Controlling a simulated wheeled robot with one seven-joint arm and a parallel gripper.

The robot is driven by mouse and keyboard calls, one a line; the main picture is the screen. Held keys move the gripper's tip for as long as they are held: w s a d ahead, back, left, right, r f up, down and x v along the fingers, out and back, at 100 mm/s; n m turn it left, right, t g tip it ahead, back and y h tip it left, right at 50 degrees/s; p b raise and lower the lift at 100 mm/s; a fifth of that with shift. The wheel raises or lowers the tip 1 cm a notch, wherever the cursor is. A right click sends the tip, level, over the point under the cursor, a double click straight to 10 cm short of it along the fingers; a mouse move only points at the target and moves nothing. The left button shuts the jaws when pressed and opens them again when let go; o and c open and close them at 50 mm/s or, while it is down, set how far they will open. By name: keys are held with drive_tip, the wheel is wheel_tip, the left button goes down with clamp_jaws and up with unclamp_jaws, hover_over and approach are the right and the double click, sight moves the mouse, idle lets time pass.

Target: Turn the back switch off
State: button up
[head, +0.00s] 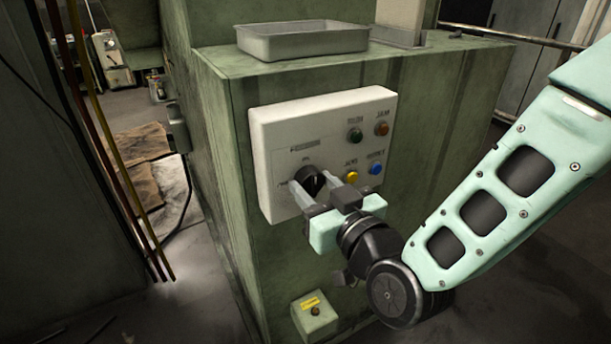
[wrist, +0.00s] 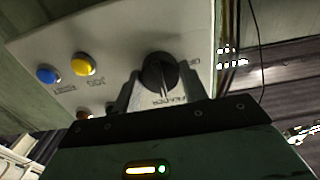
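A black rotary switch (head: 313,180) sits on a white control panel (head: 285,125) on the green machine. It also shows in the wrist view (wrist: 158,72), with a raised ridge across its face. I cannot read its labels clearly, nor tell whether it is the back switch. My gripper (head: 318,193) is in front of the panel, with one finger on each side of the switch. Whether the fingertips touch the panel is unclear.
Green, orange, yellow (head: 351,176) and blue (head: 376,168) buttons sit right of the switch. A metal tray (head: 300,40) rests on the machine top. A small box with a yellow label (head: 314,318) is below. A grey box (head: 178,125) is on the machine's left side.

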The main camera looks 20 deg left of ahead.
drive_tip(key=shift+s+f+n+b, duration=0.1)
drive_tip(key=shift+f+n+b, duration=0.05)
drive_tip(key=shift+n+b, duration=1.15)
drive_tip(key=shift+n, duration=1.4)
drive_tip(key=n+b, duration=0.2)
drive_tip(key=n, duration=0.3)
drive_tip(key=shift+n+b, duration=0.3)
drive_tip(key=shift+b, duration=0.05)
drive_tip(key=o, duration=1.2)
